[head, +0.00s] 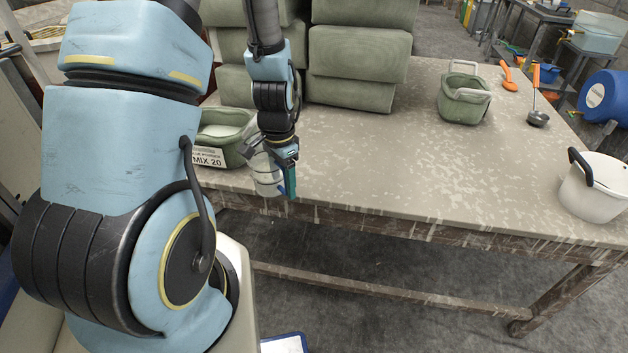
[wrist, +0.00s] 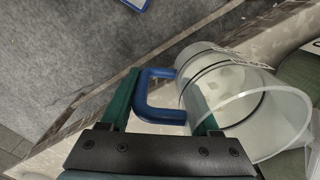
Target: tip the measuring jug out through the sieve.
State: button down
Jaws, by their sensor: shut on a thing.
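My gripper (head: 288,178) is over the table's front edge, right beside the green tub labelled MIX 20 (head: 206,160). It is shut on the blue handle (wrist: 152,98) of a clear measuring jug (head: 266,180). In the wrist view the jug (wrist: 236,92) lies along the right, its wide mouth towards the lower right, with dark lines around its wall. The handle is between the two green fingers. I cannot tell whether liquid is in the jug. The tub holds something pale. I cannot make out a sieve for certain.
Large grey-green blocks (head: 360,55) are stacked at the back of the table (head: 400,155). A green handled tub (head: 464,98), an orange-handled ladle-like tool (head: 537,117) and another orange-handled tool (head: 508,80) are back right. A white pot (head: 595,190) stands at the right edge. The table's middle is clear.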

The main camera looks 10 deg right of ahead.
jog(key=w+a+f+n, duration=0.2)
jog(key=w+a+n, duration=0.1)
jog(key=a+n, duration=0.3)
jog(key=w+a+f+n, duration=0.3)
jog(key=a+n, duration=0.3)
jog(key=a, duration=0.3)
jog(key=shift+w+a+n, duration=0.3)
jog(key=shift+w+a, duration=0.05)
